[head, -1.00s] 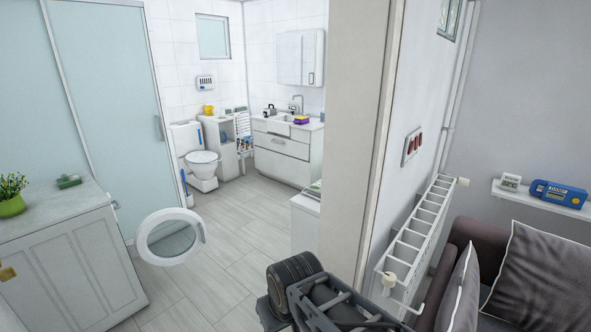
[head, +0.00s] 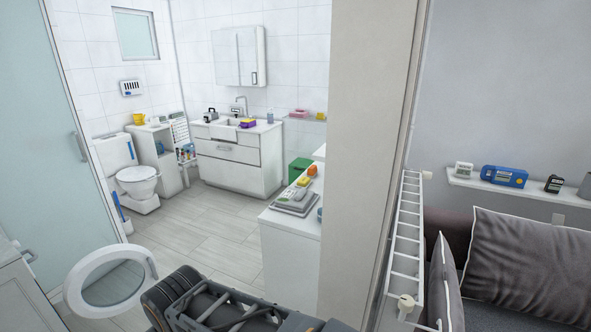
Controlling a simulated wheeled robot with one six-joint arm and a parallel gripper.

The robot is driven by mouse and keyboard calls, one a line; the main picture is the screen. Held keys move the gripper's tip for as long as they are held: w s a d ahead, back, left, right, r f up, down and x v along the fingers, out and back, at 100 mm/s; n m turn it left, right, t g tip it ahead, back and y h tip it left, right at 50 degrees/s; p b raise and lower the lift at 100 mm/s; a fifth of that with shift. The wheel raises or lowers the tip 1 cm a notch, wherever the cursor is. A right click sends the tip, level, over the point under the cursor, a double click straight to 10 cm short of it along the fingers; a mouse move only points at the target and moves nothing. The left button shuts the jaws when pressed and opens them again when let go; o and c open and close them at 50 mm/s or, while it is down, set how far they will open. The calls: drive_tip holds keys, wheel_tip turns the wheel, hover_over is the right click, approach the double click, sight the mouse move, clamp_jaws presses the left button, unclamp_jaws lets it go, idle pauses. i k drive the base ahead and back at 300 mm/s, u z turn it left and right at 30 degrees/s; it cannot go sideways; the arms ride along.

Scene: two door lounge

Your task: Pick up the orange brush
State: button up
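A small orange object (head: 312,170) lies on top of a white cabinet or appliance (head: 290,250) just inside the bathroom, left of the doorway wall. It may be the orange brush, but it is too small to be sure of its shape. A yellow item (head: 303,182) and a grey flat device (head: 294,200) lie in front of it. My dark arm links show at the bottom centre, well short of that top. My gripper's fingertips do not show.
A round white porthole door (head: 110,282) stands open at lower left, beside my arm. The doorway wall (head: 368,150) and a white radiator (head: 405,250) are at right, with a sofa (head: 530,255) beyond. The bathroom floor (head: 195,235) is clear between toilet (head: 138,180) and white cabinet.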

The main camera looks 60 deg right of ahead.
sight(312, 171)
drive_tip(key=i, duration=1.4)
drive_tip(key=z, duration=1.65)
drive_tip(key=i, duration=0.45)
drive_tip(key=z, duration=1.05)
